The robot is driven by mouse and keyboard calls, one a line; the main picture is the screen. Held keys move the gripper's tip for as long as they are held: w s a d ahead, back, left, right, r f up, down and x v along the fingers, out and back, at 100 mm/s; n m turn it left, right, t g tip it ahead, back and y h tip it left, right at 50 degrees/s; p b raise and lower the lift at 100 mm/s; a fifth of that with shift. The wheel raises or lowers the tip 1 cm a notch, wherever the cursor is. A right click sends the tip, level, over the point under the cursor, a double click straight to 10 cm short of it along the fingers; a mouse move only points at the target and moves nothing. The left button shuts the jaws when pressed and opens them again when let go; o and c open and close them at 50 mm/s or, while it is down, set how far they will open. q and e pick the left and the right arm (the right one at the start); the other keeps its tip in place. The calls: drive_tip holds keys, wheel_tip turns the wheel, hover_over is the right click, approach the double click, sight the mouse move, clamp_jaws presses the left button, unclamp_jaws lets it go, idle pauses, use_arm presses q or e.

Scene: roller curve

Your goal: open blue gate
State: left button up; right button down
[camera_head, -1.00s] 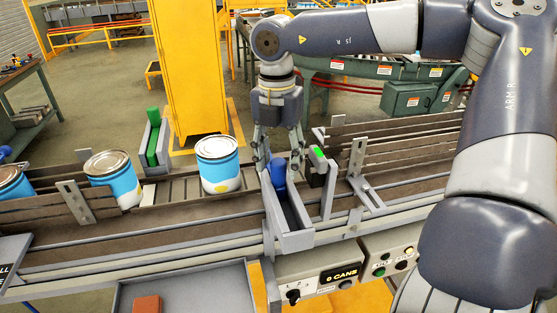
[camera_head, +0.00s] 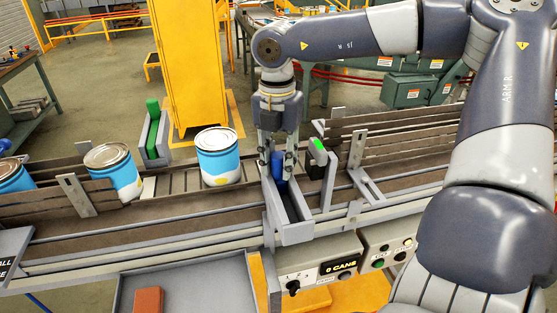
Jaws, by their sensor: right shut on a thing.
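The blue gate (camera_head: 279,170) is a blue upright piece in a grey channel frame (camera_head: 296,232) that stands across the roller conveyor. My right gripper (camera_head: 278,172) reaches down from above and is shut on the blue gate, with a finger on either side of it. The gripper hides part of the gate. My left gripper is not in view.
A blue and white can (camera_head: 218,157) stands on the rollers just left of the gate, and two more cans stand farther left. A green gate (camera_head: 152,129) stands behind the conveyor. A control box (camera_head: 320,273) reads "0 CANS". A grey tray (camera_head: 205,290) holds a red block (camera_head: 148,301).

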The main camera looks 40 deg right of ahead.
drive_tip(key=s+a+b, duration=0.1)
drive_tip(key=s+b, duration=0.1)
drive_tip(key=s, duration=0.1)
drive_tip(key=s+a+b, duration=0.2)
drive_tip(key=s, duration=0.1)
drive_tip(key=s+a+b, duration=0.1)
drive_tip(key=s+b, duration=0.1)
drive_tip(key=shift+s+a+f+b, duration=0.15)
drive_tip(key=shift+s+a+b, duration=0.2)
drive_tip(key=shift+s+a, duration=0.3)
drive_tip(key=shift+s, duration=0.2)
drive_tip(key=c, duration=1.6)
unclamp_jaws()
drive_tip(key=o, duration=0.4)
drive_tip(key=shift+c, duration=0.2)
drive_tip(key=shift+s+a, duration=0.1)
drive_tip(key=shift+s, duration=0.05)
drive_tip(key=shift+r, duration=0.25)
